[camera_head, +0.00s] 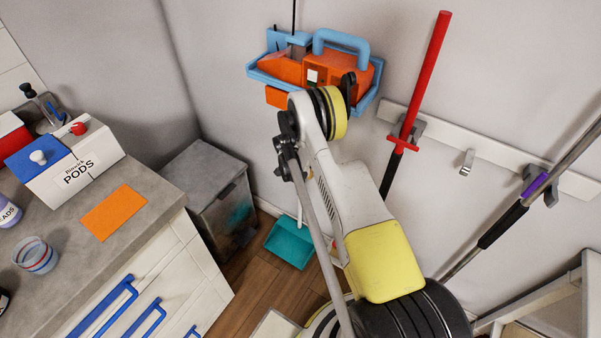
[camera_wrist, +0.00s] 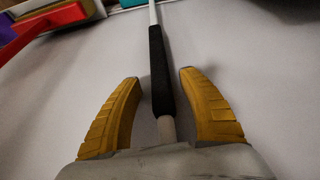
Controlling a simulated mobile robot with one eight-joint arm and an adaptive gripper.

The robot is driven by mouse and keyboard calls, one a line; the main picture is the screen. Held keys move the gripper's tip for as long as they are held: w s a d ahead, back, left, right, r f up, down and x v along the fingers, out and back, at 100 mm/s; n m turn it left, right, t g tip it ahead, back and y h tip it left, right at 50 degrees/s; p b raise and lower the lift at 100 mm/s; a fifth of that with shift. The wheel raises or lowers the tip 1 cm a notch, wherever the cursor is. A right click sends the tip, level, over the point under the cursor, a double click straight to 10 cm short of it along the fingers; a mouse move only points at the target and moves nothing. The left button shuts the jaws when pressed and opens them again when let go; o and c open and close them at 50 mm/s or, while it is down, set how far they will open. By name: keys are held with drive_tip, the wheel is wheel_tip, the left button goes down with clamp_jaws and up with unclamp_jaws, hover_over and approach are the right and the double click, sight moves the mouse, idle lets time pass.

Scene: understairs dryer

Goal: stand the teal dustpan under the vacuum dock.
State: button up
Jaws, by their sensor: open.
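The teal dustpan (camera_head: 290,243) is on the wood floor in the head view, beside the grey bin. A short pale part rises from its back edge, and my arm partly covers its right side. A blue wall holder (camera_head: 262,77) with an orange unit (camera_head: 330,69) hangs above it; it may be the vacuum dock, but I cannot be sure. In the wrist view my gripper (camera_wrist: 160,76) is open. A pale pole with a black grip (camera_wrist: 162,100) shows between its yellow fingers; I cannot tell whether they touch it or which object it belongs to.
A grey bin (camera_head: 212,202) stands left of the dustpan, beside a counter (camera_head: 160,190) with a pods box (camera_head: 72,166). A red-handled tool (camera_head: 432,65) and a steel pole (camera_head: 575,150) hang on the wall rail (camera_head: 490,158) at right. A little bare floor shows by the dustpan.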

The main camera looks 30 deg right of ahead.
drive_tip(key=v, duration=0.7)
drive_tip(key=shift+a, duration=0.2)
drive_tip(key=shift+w, duration=0.1)
